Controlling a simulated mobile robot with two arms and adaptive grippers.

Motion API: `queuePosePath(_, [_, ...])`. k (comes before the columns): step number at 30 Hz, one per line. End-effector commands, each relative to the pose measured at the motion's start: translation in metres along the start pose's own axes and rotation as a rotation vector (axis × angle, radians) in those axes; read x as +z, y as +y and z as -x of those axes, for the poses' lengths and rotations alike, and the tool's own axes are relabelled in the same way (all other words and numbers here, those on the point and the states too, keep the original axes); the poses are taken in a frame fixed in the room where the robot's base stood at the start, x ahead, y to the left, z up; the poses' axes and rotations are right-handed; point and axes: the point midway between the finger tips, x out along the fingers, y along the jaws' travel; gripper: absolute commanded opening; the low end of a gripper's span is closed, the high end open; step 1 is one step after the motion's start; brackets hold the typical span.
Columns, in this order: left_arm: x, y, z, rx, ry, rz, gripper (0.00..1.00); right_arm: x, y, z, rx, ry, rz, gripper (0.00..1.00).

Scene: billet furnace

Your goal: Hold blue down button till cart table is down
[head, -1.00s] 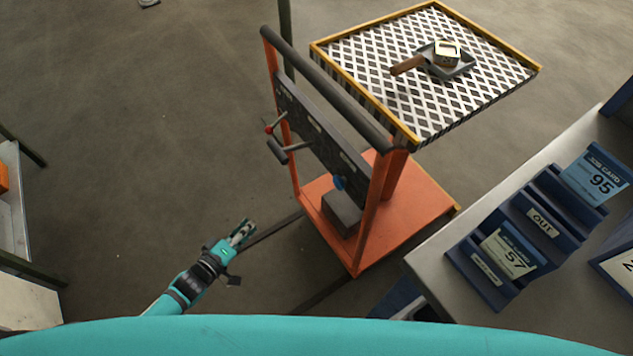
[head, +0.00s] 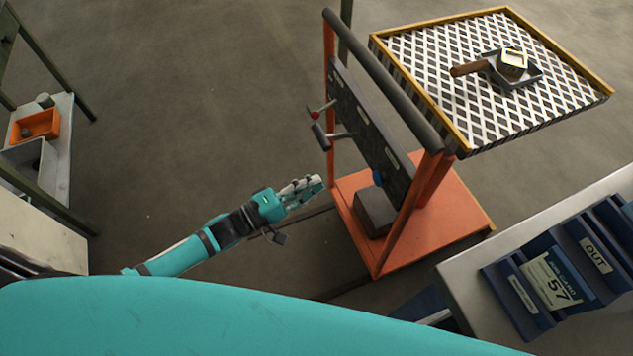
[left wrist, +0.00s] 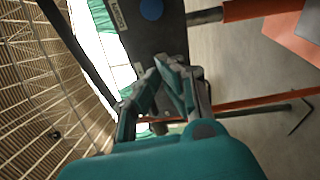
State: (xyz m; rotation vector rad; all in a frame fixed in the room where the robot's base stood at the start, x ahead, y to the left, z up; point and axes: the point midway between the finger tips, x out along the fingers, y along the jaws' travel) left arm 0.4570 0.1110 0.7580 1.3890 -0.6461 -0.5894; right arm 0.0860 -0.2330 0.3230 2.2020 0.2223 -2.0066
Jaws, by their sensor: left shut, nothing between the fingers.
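The orange cart (head: 440,225) carries a raised lattice-patterned table (head: 440,55) with a yellow rim, near the height of its black push handle (head: 385,80). The blue button (head: 378,178) shows at the lower part of the cart's dark panel (head: 368,130). In the left wrist view, the blue round button (left wrist: 151,9) is at the top edge beside a small label. My left gripper (head: 318,184) is shut and empty, left of the cart frame and apart from the button. Its fingers (left wrist: 172,72) show in front of the panel. My right gripper is not in view.
A pan with a wooden handle (head: 470,69) holds a small block on the table. A red-tipped lever (head: 316,113) and a black-gripped lever (head: 322,136) stick out from the panel. A grey bench (head: 465,275) with blue card racks stands right. Open floor lies left.

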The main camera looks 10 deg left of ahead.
Motion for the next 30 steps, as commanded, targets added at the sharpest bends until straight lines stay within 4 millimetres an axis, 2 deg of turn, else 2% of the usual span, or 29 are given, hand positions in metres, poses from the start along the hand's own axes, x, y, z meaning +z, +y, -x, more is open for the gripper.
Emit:
queuePosePath(3, [0.0,-0.002,-0.028,0.006,-0.001,-0.002,0.0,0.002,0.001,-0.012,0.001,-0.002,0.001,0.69])
queuePosePath(10, [-0.001,-0.003,-0.076,0.004,0.0,-0.002,0.0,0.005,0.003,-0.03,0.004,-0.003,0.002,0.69])
queuePosePath(12, [0.01,-0.002,-0.084,0.003,-0.001,0.002,0.0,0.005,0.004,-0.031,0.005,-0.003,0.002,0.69])
queuePosePath(19, [0.026,-0.001,-0.099,0.0,0.0,0.0,0.0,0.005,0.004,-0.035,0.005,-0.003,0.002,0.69])
queuePosePath(30, [0.028,0.0,-0.102,0.0,0.0,-0.001,0.0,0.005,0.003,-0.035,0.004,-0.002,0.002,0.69])
